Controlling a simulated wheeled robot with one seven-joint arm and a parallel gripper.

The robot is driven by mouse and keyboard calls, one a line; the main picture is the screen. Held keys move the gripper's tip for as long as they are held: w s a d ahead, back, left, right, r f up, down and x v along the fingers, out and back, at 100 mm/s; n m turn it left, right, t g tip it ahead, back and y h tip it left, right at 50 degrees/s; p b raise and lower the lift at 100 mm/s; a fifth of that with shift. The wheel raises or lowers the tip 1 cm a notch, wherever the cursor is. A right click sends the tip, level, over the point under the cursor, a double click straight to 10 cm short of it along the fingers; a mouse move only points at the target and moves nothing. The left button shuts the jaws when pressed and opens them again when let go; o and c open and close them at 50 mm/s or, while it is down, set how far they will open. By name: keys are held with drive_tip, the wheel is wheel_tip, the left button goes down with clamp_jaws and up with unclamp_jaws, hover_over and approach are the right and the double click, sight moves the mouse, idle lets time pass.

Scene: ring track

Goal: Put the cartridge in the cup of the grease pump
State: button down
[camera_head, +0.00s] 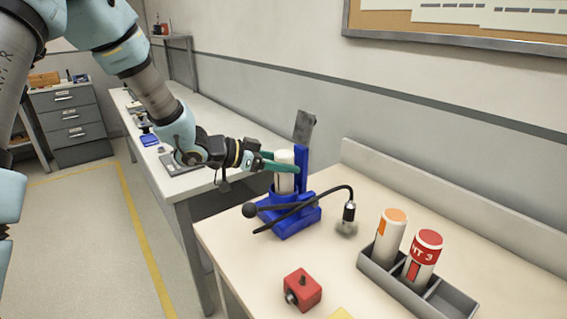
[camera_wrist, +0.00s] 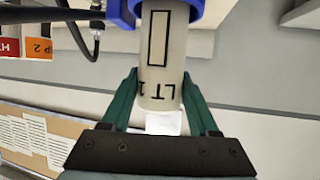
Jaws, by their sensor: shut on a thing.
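The white cartridge (camera_head: 284,180), marked with dark lettering and a rectangle, stands upright between the green fingers of my gripper (camera_head: 282,164). It also shows in the wrist view (camera_wrist: 158,60), where my gripper (camera_wrist: 160,88) is shut on its sides near the upper end. The grease pump (camera_head: 292,224) is blue with a black lever and hose and stands on the near bench. The cartridge's lower end is at the pump's blue cup (camera_wrist: 190,10) and seems to be inside the rim. How deep it sits is hidden.
A grey rack (camera_head: 448,299) at right holds an orange-topped cartridge (camera_head: 390,238) and a red-topped cartridge (camera_head: 423,260); its front compartment looks empty. A red block (camera_head: 302,290) with a knob lies at the bench's front. The black hose (camera_head: 318,198) arches right of the pump.

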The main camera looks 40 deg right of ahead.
drive_tip(key=shift+c, duration=0.7)
unclamp_jaws()
